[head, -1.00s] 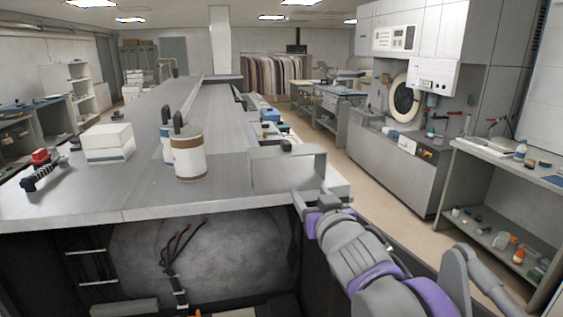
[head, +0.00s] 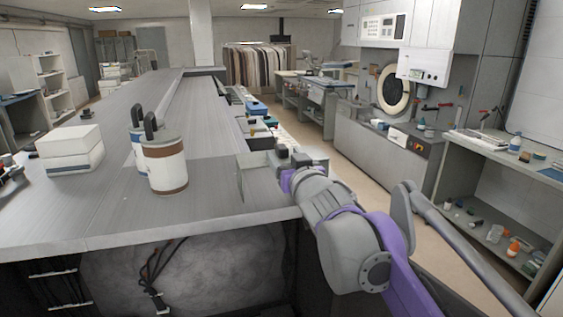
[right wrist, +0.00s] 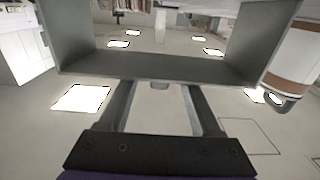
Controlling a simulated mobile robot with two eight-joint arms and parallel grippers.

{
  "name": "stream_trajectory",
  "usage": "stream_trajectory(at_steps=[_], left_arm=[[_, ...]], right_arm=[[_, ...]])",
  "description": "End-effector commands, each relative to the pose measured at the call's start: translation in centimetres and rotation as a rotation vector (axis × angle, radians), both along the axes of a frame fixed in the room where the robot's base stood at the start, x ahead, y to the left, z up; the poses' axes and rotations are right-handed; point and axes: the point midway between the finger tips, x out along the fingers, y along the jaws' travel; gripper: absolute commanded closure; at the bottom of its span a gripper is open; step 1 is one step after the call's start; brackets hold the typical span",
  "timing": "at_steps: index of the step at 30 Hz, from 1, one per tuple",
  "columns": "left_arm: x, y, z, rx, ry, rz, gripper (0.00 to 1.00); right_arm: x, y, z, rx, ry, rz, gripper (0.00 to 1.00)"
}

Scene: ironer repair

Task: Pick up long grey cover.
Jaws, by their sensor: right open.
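The long grey cover (head: 254,180) is a channel-shaped piece with upturned ends. It stands at the right end of the grey worktop, and my right gripper partly hides it in the head view. In the right wrist view the cover (right wrist: 160,66) spans the top, with its flat middle part just beyond the fingertips and a wall rising at each side. My right gripper (head: 290,156) is open at the cover. In the right wrist view its two fingers (right wrist: 160,88) are spread apart, with their tips at the cover's edge; I cannot tell whether they touch it. My left gripper is out of view.
A white canister with a brown band (head: 166,166) stands left of the cover, with another behind it. White stacked boxes (head: 70,150) are farther left. Small parts (head: 258,108) lie along the far right edge. A shelf bench (head: 480,150) stands across the aisle.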

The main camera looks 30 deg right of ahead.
Motion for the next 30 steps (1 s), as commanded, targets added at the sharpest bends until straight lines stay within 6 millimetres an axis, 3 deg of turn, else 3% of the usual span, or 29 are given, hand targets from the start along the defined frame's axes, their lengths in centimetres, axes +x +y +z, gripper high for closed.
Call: stream_trajectory(at_steps=[12,22,30], left_arm=[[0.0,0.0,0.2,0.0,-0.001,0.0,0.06],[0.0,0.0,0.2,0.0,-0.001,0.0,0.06],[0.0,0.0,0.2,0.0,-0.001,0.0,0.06]], right_arm=[[5.3,-1.2,0.0,0.001,0.0,0.0,0.35],[5.9,-1.4,0.0,0.001,0.0,0.0,0.35],[5.8,-1.4,0.0,0.001,0.0,0.0,0.84]])
